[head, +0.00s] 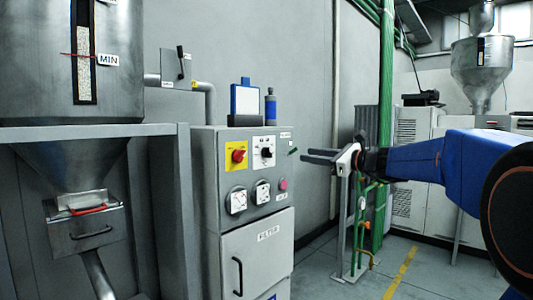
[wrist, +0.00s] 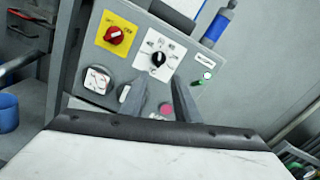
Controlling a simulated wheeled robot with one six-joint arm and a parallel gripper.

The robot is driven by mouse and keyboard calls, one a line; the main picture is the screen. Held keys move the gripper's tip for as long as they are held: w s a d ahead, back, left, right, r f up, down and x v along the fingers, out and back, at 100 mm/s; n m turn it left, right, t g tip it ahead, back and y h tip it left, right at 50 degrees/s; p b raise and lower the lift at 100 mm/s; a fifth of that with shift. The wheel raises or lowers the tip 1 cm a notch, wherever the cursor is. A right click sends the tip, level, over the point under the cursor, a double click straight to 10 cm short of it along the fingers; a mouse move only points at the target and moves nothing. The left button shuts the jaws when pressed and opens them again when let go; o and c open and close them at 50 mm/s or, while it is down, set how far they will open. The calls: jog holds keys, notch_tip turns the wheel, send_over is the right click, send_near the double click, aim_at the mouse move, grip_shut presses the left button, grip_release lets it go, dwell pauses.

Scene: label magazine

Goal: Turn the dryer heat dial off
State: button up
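A black rotary dial (head: 266,152) sits on a white marked plate on the front of a grey control cabinet (head: 208,170). The dial also shows in the wrist view (wrist: 157,60), with a pale pointer line on it; its exact setting is too small to read. A red switch (head: 238,155) on a yellow plate is to its left. My gripper (head: 305,155) is to the right of the panel in the head view, fingers apart and empty. In the wrist view my gripper (wrist: 161,84) has its fingertips below the dial in the picture, with a gap between them.
A hopper (head: 70,60) stands left; green pipes (head: 385,100) rise right.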

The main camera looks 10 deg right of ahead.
aim_at(268, 152)
jog(key=x, duration=1.7)
jog(key=shift+c, duration=0.6)
jog(key=shift+s, duration=0.1)
grip_shut()
